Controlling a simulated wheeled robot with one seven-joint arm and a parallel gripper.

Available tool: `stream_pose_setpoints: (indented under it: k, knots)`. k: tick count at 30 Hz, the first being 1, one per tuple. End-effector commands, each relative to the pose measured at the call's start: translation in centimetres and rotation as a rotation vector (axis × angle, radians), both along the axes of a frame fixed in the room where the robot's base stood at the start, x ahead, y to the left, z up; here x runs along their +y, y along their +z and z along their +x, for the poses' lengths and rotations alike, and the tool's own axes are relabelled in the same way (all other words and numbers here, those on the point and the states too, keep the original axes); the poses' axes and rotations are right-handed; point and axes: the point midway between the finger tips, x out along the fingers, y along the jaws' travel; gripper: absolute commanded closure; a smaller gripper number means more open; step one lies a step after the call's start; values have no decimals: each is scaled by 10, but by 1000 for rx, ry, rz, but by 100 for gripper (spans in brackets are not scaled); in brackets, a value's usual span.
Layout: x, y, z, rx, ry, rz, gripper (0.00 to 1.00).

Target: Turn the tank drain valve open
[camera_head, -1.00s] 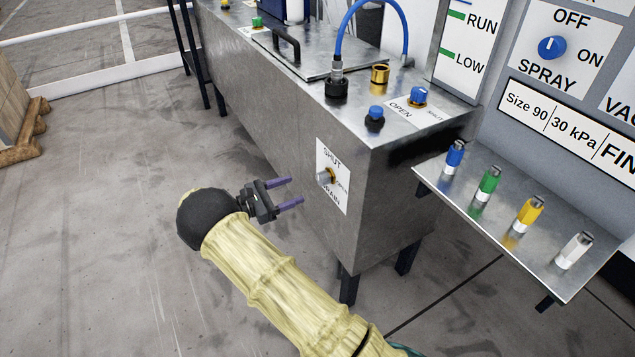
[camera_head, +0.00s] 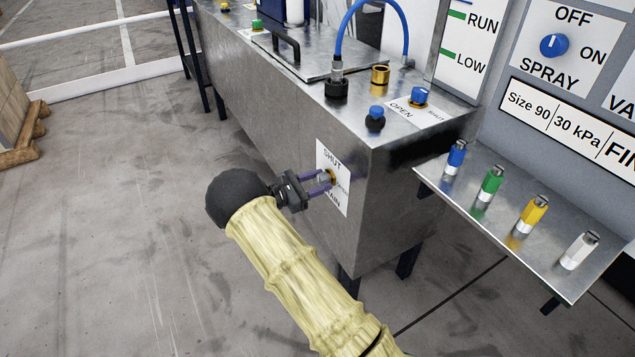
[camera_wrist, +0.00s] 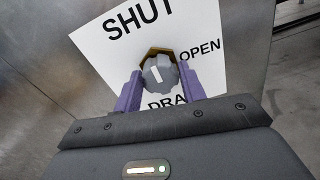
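The drain valve is a grey knob (camera_wrist: 158,75) with a white pointer mark on a brass hex base (camera_wrist: 150,54). It sits on a white label (camera_wrist: 105,58) reading SHUT, OPEN and DRAIN on the tank's front face. In the wrist view the white mark points up and slightly left, toward SHUT. My gripper (camera_head: 321,182) is at the valve, with its purple fingers on either side of the knob. In the wrist view the fingers (camera_wrist: 160,92) stand apart around the knob. I cannot tell whether they press on it.
The metal tank (camera_head: 270,115) carries a blue-handled valve (camera_head: 419,95), a black fitting with a blue cap (camera_head: 375,117) and a blue hose (camera_head: 352,20). A shelf (camera_head: 470,222) with several coloured cylinders juts out at right.

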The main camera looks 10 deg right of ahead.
Motion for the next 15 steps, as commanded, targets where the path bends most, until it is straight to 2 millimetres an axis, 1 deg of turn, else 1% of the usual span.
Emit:
stream_pose_setpoints:
  k: [1,3,4,15]
  knots:
    - [0,0,0,0,0,0,70]
    - [0,0,0,0,0,0,84]
    - [0,0,0,0,0,0,85]
    - [1,0,0,-38,1,13,85]
